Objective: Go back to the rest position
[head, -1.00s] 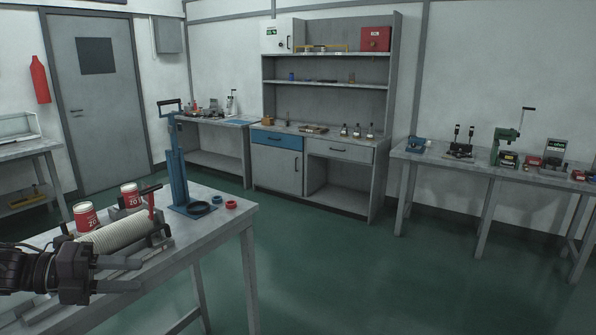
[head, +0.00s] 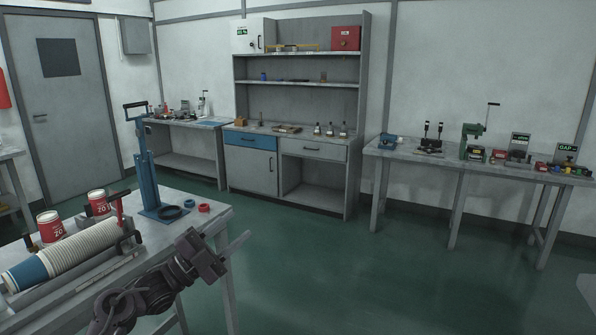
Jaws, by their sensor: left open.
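My left gripper (head: 237,244) is open and empty. It hangs in the air off the right side of the near table (head: 222,222), with its fingers pointing up and right. A stack of paper cups (head: 75,250), white with a blue cup at the near end, lies in a rack on that table, left of my gripper and apart from it. Two red-and-white cups (head: 50,226) stand upright behind the stack. A blue lever press (head: 148,185) stands at the table's far end, with a dark ring (head: 169,212) and red rings (head: 204,208) by it. My right gripper is out of view.
A grey shelf cabinet (head: 300,110) with a blue drawer stands at the back wall. A long bench (head: 375,152) with small presses and tools is at the right. A grey door (head: 65,110) is at the left. The green floor (head: 330,270) in the middle is clear.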

